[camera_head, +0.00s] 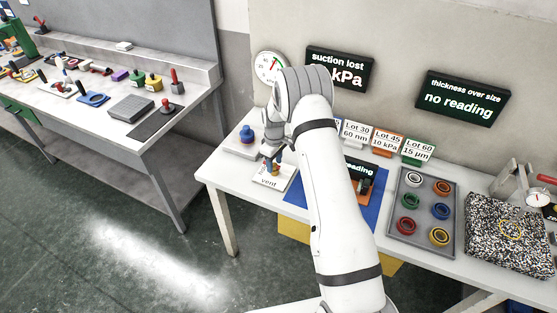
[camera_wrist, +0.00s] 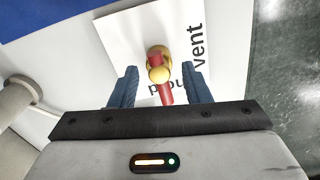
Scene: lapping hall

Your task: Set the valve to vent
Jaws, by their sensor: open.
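The valve (camera_wrist: 158,67) has a brass body and a red lever and stands on a white plate (camera_wrist: 118,38) in the wrist view. The plate carries the printed word "vent" and a second word partly covered by the lever. The red lever (camera_wrist: 166,94) points toward my gripper, over that second word. My gripper (camera_wrist: 160,78) is open, with one blue finger on each side of the lever and no visible contact. In the head view my gripper (camera_head: 271,160) is over the plate (camera_head: 285,181), near the "vent" label, and my arm hides part of the area.
Right of my arm, a grey tray (camera_head: 397,229) holds several coloured rings. A speckled block (camera_head: 508,238) stands farther right. A blue-topped piece (camera_head: 247,133) is left of my gripper. The wall display (camera_head: 462,98) reads "no reading". Another bench (camera_head: 120,122) stands left across the floor.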

